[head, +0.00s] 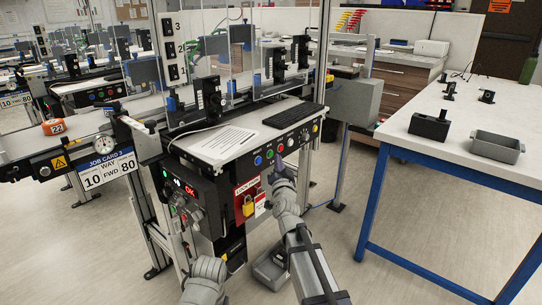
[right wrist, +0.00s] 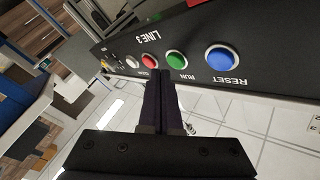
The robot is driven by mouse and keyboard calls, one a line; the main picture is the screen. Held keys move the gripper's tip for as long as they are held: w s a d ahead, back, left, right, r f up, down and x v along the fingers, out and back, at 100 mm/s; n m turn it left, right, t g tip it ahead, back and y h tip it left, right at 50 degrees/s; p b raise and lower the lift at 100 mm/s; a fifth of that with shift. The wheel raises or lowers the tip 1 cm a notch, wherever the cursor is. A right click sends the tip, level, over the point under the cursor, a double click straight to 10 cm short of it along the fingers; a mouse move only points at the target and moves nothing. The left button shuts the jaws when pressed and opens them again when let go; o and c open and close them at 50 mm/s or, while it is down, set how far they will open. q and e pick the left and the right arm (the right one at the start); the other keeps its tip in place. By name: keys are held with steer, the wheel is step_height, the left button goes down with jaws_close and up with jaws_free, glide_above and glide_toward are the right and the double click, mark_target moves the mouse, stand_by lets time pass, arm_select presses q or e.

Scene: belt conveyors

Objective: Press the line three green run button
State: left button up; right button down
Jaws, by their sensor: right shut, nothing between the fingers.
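The green run button (right wrist: 176,59) sits on the black panel marked LINE 3, between a blue RESET button (right wrist: 220,57) and a red button (right wrist: 149,61). In the head view the green button (head: 270,154) is small, on the front of the line's near end. My right gripper (right wrist: 161,73) is shut and empty. Its tips point at the panel, beside the green button toward the red one and slightly below the row in the head view (head: 278,162). I cannot tell whether they touch the panel. My left gripper is not in view.
A keyboard (head: 293,115) and a paper sheet (head: 226,142) lie above the panel. Below hangs a lockout board with a yellow padlock (head: 248,208).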

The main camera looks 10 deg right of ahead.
steer(key=shift+w, duration=0.1)
steer(key=shift+w+a, duration=0.25)
